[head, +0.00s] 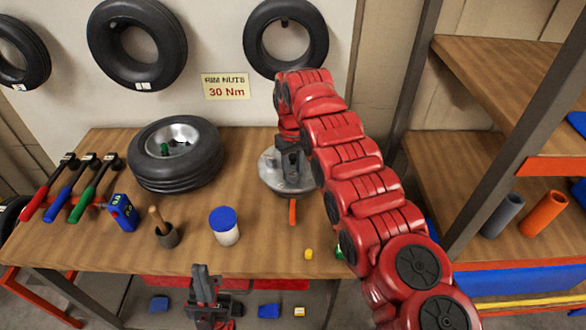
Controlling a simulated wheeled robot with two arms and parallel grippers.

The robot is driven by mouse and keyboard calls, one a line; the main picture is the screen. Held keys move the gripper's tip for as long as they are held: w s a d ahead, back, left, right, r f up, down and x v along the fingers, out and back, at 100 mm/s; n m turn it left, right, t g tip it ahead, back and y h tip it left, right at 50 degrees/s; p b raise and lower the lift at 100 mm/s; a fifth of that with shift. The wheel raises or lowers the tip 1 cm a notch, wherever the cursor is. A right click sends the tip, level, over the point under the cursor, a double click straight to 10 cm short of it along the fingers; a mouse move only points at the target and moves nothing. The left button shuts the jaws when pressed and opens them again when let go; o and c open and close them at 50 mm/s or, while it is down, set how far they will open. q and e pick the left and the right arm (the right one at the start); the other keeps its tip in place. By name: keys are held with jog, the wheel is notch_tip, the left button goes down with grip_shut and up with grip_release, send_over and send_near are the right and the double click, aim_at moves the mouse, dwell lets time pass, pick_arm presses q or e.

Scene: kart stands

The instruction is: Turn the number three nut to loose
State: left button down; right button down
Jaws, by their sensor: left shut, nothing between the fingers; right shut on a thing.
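A round grey metal hub (270,177) sits on the wooden table, right of the tyre. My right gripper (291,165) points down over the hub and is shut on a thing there. The fingers and red arm hide what it holds, and no nut or its number can be made out. An orange-red bar (292,212) sticks out at the hub's front edge. My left gripper (206,282) is shut and empty in front of the table's front edge, well away from the hub.
On the wooden table (265,245) lie a tyre with a silver rim (176,160), several coloured-handle tools (62,190), a blue device (123,212), a pot with a stick (166,236), a blue-lidded jar (224,226) and a yellow piece (309,254). A sign (226,86) reads "30 Nm".

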jog(key=n, duration=0.6)
jog(key=shift+n, duration=0.3)
jog(key=n, duration=1.2)
jog(key=shift+n, duration=0.3)
jog(key=n, duration=0.5)
jog(key=shift+n, duration=0.7)
jog(key=c, duration=0.5)
grip_release()
